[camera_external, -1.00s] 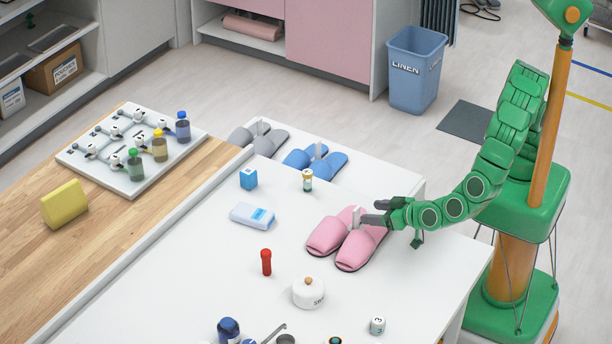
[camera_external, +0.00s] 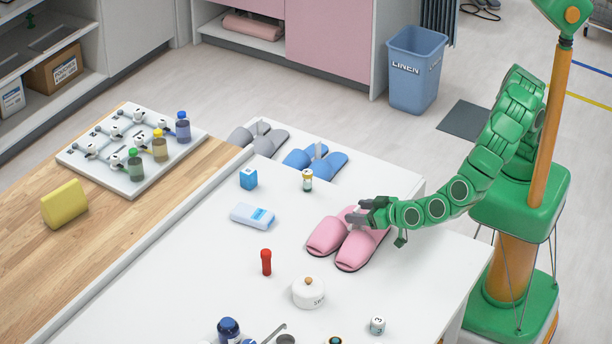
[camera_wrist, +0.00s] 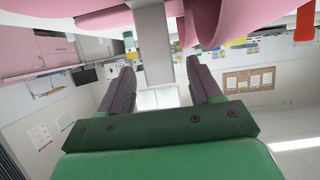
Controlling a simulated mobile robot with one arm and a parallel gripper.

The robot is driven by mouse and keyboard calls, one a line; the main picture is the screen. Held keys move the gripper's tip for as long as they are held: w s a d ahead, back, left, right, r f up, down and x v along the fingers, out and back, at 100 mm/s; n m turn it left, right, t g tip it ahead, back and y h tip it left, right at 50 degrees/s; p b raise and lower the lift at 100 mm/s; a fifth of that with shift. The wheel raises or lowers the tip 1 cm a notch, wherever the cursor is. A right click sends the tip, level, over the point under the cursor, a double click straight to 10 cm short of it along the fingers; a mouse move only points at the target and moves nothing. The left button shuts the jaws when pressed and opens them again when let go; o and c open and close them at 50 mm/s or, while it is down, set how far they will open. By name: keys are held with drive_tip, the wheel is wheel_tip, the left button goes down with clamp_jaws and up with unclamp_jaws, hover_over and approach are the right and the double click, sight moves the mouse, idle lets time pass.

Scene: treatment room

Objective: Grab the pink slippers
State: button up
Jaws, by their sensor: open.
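The pair of pink slippers (camera_external: 340,240) lies on the white table, toes toward the lower left. A pale upright tab stands between them at the heel end; it also shows in the wrist view as a pale post (camera_wrist: 153,45) between my fingers. My gripper (camera_external: 366,213) is at the slippers' heel end, low over them, with its fingers open on either side of the tab. In the wrist view my gripper (camera_wrist: 163,85) is open, and pink slipper (camera_wrist: 225,20) fills the top edge. I cannot tell whether the fingers touch the tab.
Blue slippers (camera_external: 328,163) and grey slippers (camera_external: 262,138) lie beyond.

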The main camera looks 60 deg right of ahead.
drive_tip(key=shift+c, duration=0.3)
clamp_jaws()
